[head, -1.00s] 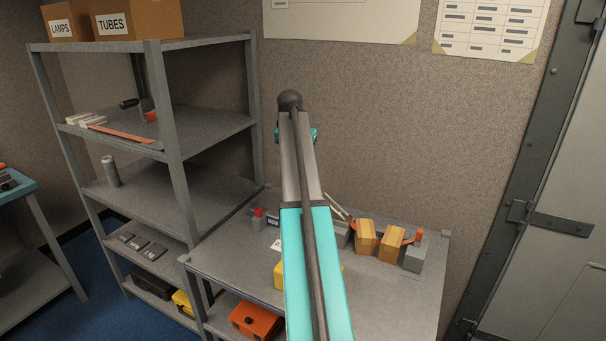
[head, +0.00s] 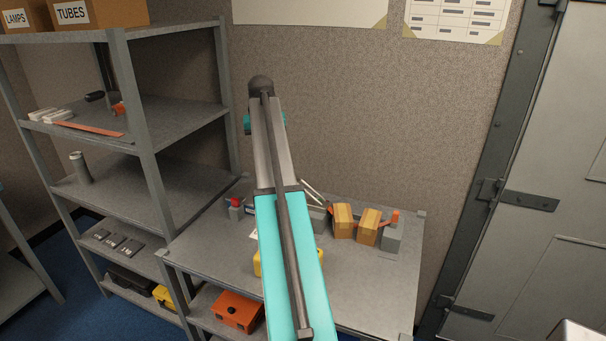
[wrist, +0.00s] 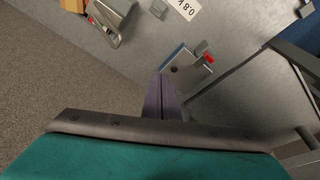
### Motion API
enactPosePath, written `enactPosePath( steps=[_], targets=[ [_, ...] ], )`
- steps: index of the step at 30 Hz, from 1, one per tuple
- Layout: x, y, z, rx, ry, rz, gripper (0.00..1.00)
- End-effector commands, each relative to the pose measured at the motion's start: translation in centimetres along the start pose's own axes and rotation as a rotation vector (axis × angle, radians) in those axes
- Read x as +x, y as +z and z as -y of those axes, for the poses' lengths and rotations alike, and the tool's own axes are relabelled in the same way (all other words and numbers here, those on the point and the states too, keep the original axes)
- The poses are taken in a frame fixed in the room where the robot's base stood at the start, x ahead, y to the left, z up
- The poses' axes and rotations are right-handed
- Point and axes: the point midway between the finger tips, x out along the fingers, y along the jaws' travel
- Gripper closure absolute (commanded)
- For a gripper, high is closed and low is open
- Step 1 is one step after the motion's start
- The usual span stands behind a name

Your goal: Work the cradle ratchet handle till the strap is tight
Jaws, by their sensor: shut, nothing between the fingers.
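The cradle with two wooden blocks (head: 342,221) stands on the bench in the head view. An orange strap (head: 386,223) runs at the blocks to a grey end block (head: 392,240). The pale metal ratchet handle (head: 311,187) slants up left of the blocks, partly behind my arm. In the wrist view a metal ratchet part (wrist: 112,20) lies at upper left beside a wooden block (wrist: 72,5). My gripper (wrist: 162,82) is shut and empty, apart from the ratchet, to its lower right. In the head view it is hidden behind my arm.
A grey block with a red top (head: 236,209) stands at the bench's left; its likely match (wrist: 190,68) is close right of my fingertips. A shelf rack (head: 150,165) stands left of the bench. Bare bench top (head: 365,285) lies in front of the cradle. A door (head: 555,160) is at right.

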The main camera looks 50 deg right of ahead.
Motion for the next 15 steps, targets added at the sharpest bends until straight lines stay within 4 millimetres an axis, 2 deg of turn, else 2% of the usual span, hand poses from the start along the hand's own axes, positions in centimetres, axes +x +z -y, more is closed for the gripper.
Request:
enactPosePath(
  steps=[7,15],
  targets=[
    [-0.1,0.7,3.5,-0.319,-0.152,0.001,1.0],
    [-0.4,1.4,4.8,-0.631,-0.336,-0.061,1.0]
  ],
)
